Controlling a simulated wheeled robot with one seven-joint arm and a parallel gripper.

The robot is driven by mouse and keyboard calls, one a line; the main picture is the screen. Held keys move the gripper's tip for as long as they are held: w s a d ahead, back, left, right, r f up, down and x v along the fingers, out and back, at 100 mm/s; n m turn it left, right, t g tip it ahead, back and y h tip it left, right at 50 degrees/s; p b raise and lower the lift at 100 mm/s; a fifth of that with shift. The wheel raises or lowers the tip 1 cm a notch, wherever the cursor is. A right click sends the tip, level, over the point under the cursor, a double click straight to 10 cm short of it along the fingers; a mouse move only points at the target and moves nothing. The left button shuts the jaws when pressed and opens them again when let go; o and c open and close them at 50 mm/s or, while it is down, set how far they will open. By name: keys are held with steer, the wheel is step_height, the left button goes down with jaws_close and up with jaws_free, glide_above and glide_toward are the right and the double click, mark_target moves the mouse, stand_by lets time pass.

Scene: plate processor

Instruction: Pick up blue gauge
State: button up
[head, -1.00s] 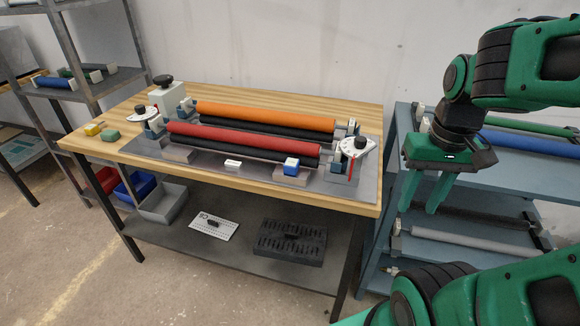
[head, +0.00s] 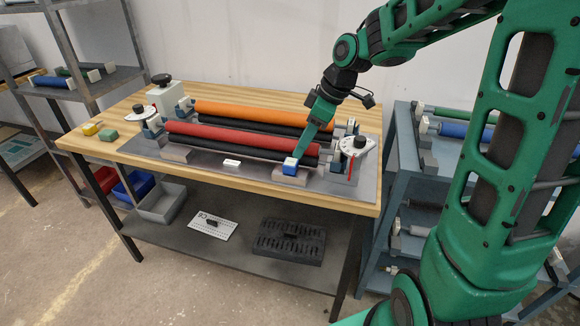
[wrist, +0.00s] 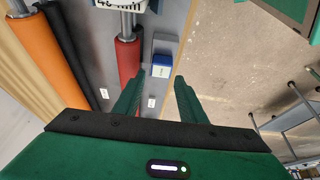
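The blue gauge (head: 290,166) is a small block with a white top. It sits on a grey block at the front right of the plate processor, before the red roller. In the wrist view the blue gauge (wrist: 161,66) lies ahead of my fingers, near the line between them. My gripper (head: 300,153) reaches down from behind, its tips close to the gauge in the head view. In the wrist view my gripper (wrist: 158,83) is open, with its two green fingers apart and nothing between them. The head view does not show whether the fingers touch the gauge.
The red roller (head: 230,138) and orange roller (head: 265,114) lie behind the gauge. A white dial (head: 353,146) stands to its right. A small white label (head: 232,162) lies to its left. The wooden bench (head: 230,183) has a clear front edge.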

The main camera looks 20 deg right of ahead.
mark_target(292, 162)
steer(key=shift+x, duration=3.3)
steer(key=shift+s+a, duration=0.1)
steer(key=shift+s, duration=0.05)
steer(key=c, duration=0.9)
steer(key=shift+o, duration=0.2)
steer(key=shift+r, duration=0.1)
